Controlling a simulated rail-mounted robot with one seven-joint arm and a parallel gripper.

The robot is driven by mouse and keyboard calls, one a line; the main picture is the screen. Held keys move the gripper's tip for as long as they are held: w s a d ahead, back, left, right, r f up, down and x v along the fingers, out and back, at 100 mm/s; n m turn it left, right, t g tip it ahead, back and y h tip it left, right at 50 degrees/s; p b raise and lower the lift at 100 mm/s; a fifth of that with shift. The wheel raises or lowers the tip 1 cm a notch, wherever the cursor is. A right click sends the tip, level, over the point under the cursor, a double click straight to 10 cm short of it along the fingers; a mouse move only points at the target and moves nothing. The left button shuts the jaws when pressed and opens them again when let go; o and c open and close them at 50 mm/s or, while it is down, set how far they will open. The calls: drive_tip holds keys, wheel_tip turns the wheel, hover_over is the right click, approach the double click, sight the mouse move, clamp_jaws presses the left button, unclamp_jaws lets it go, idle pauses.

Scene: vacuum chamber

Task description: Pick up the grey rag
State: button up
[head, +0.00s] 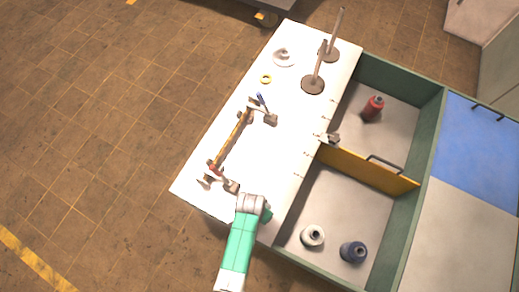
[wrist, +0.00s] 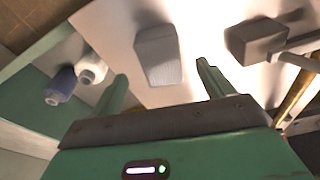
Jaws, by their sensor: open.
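A grey, block-shaped piece with soft edges, which looks like the folded grey rag (wrist: 158,54), lies on the white tabletop in the wrist view. It sits ahead of my gripper (wrist: 162,80), between the lines of its two green fingers. The fingers are apart with nothing held between them; I cannot tell the exact height of the gap to the rag. In the head view my gripper (head: 266,213) is over the near end of the white table (head: 215,150), and my arm hides the rag there.
A mallet with a grey head (wrist: 256,40) lies close right of the rag in the wrist view. A wooden rack (head: 232,138) with tools stands along the table. Beside the table, a green-walled bin (head: 400,215) holds a white bottle (head: 312,235), a blue bottle (head: 353,252) and a red bottle (head: 372,108).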

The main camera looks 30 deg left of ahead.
drive_tip(key=f, duration=0.1)
drive_tip(key=f+b, duration=0.1)
drive_tip(key=f, duration=0.1)
drive_tip(key=w+f+b, duration=0.1)
drive_tip(key=f, duration=0.1)
drive_tip(key=shift+f, duration=0.25)
idle(0.3)
drive_tip(key=c, duration=1.1)
drive_tip(key=shift+o, duration=0.2)
drive_tip(key=shift+r, duration=0.15)
wheel_tip(320, 180, up, 4)
drive_tip(key=shift+r+p, duration=0.15)
drive_tip(key=shift+p, duration=0.8)
drive_tip(key=s+d+r+p, duration=0.1)
drive_tip(key=s+d+p, duration=0.1)
drive_tip(key=s, duration=1.4)
drive_tip(key=shift+d, duration=0.25)
